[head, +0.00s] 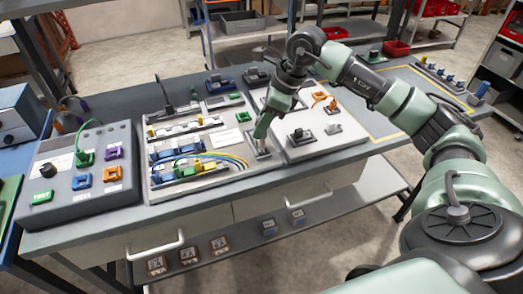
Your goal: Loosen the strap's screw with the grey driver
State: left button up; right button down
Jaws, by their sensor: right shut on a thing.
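My right gripper (265,122) reaches down over the right end of the wiring panel (222,180), at the middle of the table. It is shut on a thin tool that I take for the grey driver; the tool is small and mostly hidden by the fingers. Just below the fingertips is a small light metal piece (260,153), perhaps the strap; its screw is too small to make out. I cannot tell whether the tool touches it. My left gripper is out of view.
A grey control box (85,205) with plugs and a knob stands at the left. Coloured wires (215,160) run across the panel. A white board (325,140) with clamps and an orange part lies just right of the gripper.

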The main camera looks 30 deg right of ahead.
jog(key=m+t+h, duration=0.1)
jog(key=m, duration=0.2)
jog(key=shift+m+b, duration=0.3)
jog(key=shift+b, duration=0.05)
jog(key=m+h, duration=0.1)
jog(key=m, duration=0.3)
jog(key=shift+r+m+t+h, duration=0.15)
jog(key=shift+m+t+h, duration=0.15)
jog(key=shift+t+h, duration=0.1)
jog(key=m+h, duration=0.2)
jog(key=m, duration=0.5)
jog(key=m+g+h, duration=0.1)
jog(key=m, duration=0.1)
jog(key=shift+r+m+h, duration=0.1)
jog(key=shift+m+h, duration=0.2)
jog(key=shift+r+m+g+h, duration=0.1)
jog(key=shift+m+g+h, duration=0.2)
jog(key=shift+m, duration=0.5)
jog(key=m+p, duration=0.1)
jog(key=p, duration=0.1)
jog(key=m+g+p, duration=0.1)
jog(key=m+p, duration=0.1)
jog(key=p, duration=0.1)
jog(key=shift+s+d+r+h, duration=0.1)
jog(key=shift+s+r+h, duration=0.05)
jog(key=shift+h, duration=0.15)
jog(key=shift+m+p, duration=0.45)
jog(key=shift+m, duration=0.05)
jog(key=shift+f, duration=0.35)
